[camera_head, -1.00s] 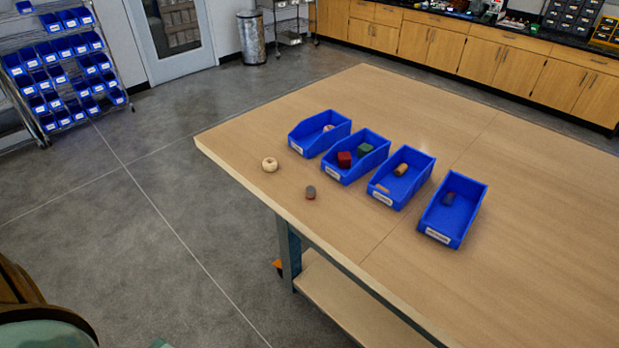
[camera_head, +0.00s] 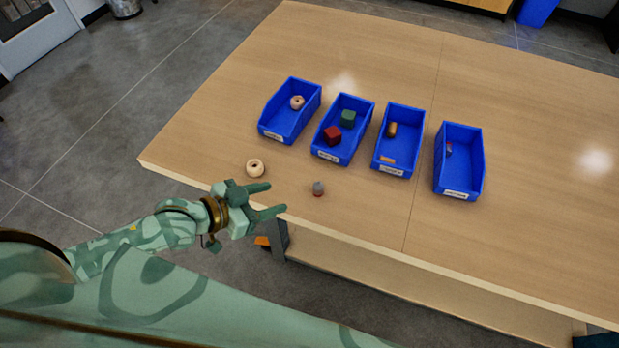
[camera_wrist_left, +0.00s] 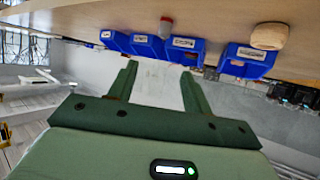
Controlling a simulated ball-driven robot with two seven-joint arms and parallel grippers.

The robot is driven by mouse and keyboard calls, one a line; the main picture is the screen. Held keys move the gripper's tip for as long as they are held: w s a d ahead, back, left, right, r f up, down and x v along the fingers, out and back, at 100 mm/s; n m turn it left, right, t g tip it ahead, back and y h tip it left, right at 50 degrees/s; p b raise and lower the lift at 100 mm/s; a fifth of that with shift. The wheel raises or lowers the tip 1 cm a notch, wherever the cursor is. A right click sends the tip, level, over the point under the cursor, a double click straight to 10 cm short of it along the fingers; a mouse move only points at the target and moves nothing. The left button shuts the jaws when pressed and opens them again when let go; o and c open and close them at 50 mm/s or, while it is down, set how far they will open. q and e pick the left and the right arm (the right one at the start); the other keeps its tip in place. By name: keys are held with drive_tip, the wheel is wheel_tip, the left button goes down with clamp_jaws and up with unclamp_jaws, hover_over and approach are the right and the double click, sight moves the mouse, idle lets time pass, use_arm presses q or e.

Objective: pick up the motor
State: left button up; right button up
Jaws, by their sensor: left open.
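A small grey cylinder with a reddish base (camera_head: 318,188), which looks like the motor, stands on the table near its front edge. It also shows at the top of the left wrist view (camera_wrist_left: 166,27), beyond the fingertips. My left gripper (camera_head: 277,198) is open and empty at the table's front edge, left of the cylinder and apart from it. Its two fingers also show apart in the left wrist view (camera_wrist_left: 159,72). A similar small grey and reddish piece (camera_head: 449,149) lies in the rightmost blue bin. My right gripper is not in view.
A pale ring (camera_head: 255,168) lies on the wooden table (camera_head: 350,50), just beyond my left gripper. Blue bins (camera_head: 460,177) stand in a row behind the cylinder. They hold a ring, a red block, a green block and brown pieces. The table's right side is clear.

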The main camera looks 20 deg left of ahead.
use_arm(q)
drive_tip(key=b, duration=0.1)
approach(318, 184)
drive_tip(key=x, duration=0.5)
drive_tip(key=shift+s+d+r, duration=0.1)
drive_tip(key=shift+s+d, duration=0.05)
drive_tip(key=b+x, duration=0.1)
drive_tip(key=x, duration=0.4)
drive_tip(key=shift+w+f+b, duration=0.3)
drive_tip(key=shift+w+b, duration=0.05)
drive_tip(key=shift+s, duration=0.1)
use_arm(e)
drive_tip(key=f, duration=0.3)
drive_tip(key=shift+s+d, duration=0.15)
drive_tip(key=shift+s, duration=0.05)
use_arm(q)
drive_tip(key=c, duration=0.9)
drive_tip(key=shift+c, duration=0.8)
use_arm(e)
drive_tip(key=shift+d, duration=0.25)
